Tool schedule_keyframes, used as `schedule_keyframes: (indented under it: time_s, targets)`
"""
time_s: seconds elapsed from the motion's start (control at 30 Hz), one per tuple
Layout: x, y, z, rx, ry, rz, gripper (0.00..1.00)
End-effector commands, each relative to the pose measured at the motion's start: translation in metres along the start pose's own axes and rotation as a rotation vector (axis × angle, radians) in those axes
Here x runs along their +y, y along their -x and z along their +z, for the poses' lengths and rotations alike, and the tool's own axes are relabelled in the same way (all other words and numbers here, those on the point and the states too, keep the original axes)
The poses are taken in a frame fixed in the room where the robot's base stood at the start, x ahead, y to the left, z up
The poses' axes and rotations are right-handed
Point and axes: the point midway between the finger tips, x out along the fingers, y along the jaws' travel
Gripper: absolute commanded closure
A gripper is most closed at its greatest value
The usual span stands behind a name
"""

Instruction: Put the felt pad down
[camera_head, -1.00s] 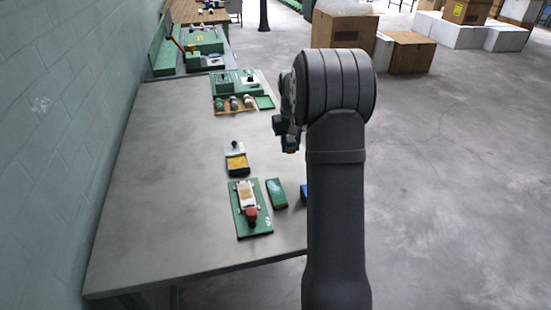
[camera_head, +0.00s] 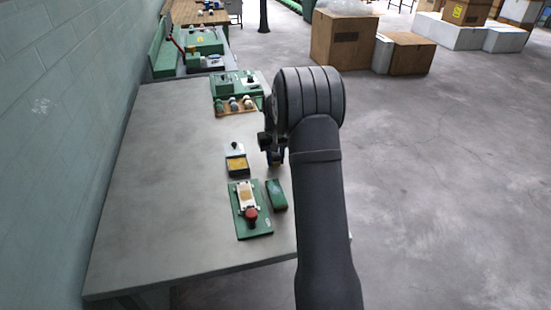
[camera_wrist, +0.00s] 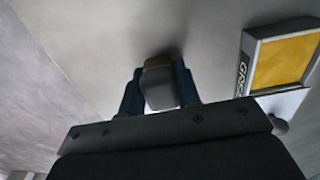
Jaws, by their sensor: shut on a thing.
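In the wrist view the felt pad (camera_wrist: 160,88), a grey block with a brown end, sits between the two dark blue fingers of my gripper (camera_wrist: 160,85). The fingers are shut on its sides. A soft shadow lies on the grey tabletop (camera_wrist: 95,40) just beyond the pad, and I cannot tell whether the pad touches the table. In the head view my gripper (camera_head: 275,160) points down over the right part of the table, and the pad is too small and dark to make out there.
A yellow-topped tray (camera_head: 237,164), also in the wrist view (camera_wrist: 285,62), lies left of my gripper. Nearer are a green fixture with a red knob (camera_head: 250,212) and a green block (camera_head: 276,195). The table's left side is clear.

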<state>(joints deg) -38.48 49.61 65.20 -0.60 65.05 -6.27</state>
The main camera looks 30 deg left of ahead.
Motion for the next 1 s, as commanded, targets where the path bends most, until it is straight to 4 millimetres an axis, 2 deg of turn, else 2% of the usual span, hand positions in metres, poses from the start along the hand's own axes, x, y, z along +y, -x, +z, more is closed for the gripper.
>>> schedule_keyframes:
  time_s: [0.07,0.1,0.2,0.57,0.67,1.0]
  targets:
    - [0.000,-0.003,0.000,-0.001,0.000,0.000,0.91]
    - [0.000,-0.003,0.000,0.000,0.000,0.000,0.66]
    - [0.000,-0.003,0.000,-0.001,0.000,0.000,0.48]
    - [0.000,0.003,0.000,0.000,0.000,0.000,0.48]
    - [0.000,0.016,-0.001,0.002,0.000,0.000,0.48]
    - [0.000,0.087,-0.001,0.002,0.000,0.000,0.48]
